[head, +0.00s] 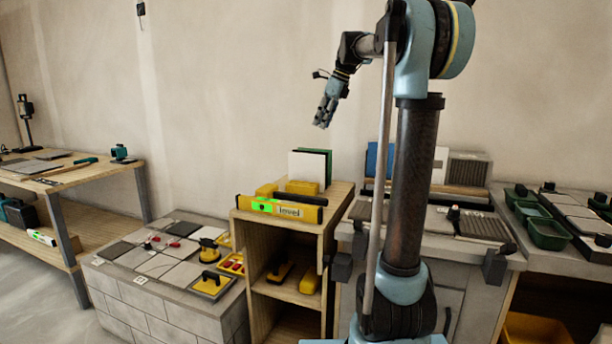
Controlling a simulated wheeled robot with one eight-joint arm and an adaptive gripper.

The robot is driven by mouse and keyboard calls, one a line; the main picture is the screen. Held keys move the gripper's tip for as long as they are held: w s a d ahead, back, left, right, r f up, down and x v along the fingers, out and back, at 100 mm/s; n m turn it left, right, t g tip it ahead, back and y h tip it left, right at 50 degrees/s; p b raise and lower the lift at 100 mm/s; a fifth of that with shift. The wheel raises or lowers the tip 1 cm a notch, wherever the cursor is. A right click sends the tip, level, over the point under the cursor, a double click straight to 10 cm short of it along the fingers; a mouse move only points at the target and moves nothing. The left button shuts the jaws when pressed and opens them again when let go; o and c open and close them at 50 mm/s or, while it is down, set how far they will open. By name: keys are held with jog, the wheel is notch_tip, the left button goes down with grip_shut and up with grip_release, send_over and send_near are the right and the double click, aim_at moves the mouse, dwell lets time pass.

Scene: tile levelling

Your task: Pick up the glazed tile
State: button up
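My gripper (322,120) hangs in the air against the bare wall, above the wooden cabinet and pointing down. It is small in this view and I cannot tell whether its fingers are open or shut. Below it, a white tile (304,168) and a dark green tile (328,160) stand upright, one behind the other, in a yellow holder (302,187) on the cabinet top. The green one is mostly hidden by the white one. I cannot tell for sure which tile is the glazed one. The gripper is well apart from both.
A yellow level (281,209) lies along the front of the wooden cabinet (341,200). Green bins (548,234) and more tiles stand on the right counter.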

send_over(306, 172)
jog(key=f, duration=0.8)
jog(key=d+f, duration=0.1)
jog(key=f, duration=0.3)
jog(key=shift+w+a+f, duration=0.15)
jog(key=shift+a+f, duration=0.05)
jog(key=shift+f, duration=0.25)
jog(key=shift+f, duration=0.25)
jog(key=shift+c, duration=0.2)
grip_shut()
